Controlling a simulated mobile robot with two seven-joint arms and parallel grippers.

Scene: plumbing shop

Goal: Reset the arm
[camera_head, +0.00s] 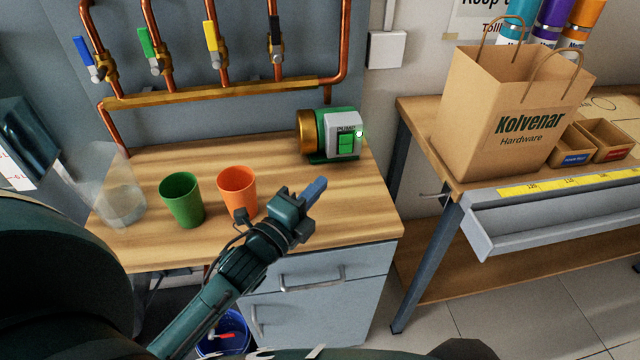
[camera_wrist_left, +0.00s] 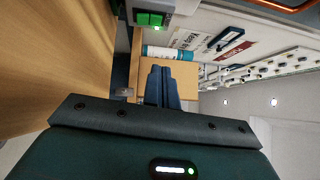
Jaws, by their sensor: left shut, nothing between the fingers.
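My left gripper (camera_head: 314,188) is shut and empty in the head view. It is above the front right part of the wooden counter, its blue fingertips pointing up and to the right. In the left wrist view its two blue fingers (camera_wrist_left: 162,86) are together with nothing between them. My left arm comes in from the lower left. My right gripper does not show in either view.
On the counter (camera_head: 345,205) stand a clear container (camera_head: 121,203), a green cup (camera_head: 182,200), an orange cup (camera_head: 237,190) and a green-grey pump (camera_head: 338,135). Copper pipes with coloured valves (camera_head: 213,43) are behind. A paper bag (camera_head: 500,115) stands on the right bench.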

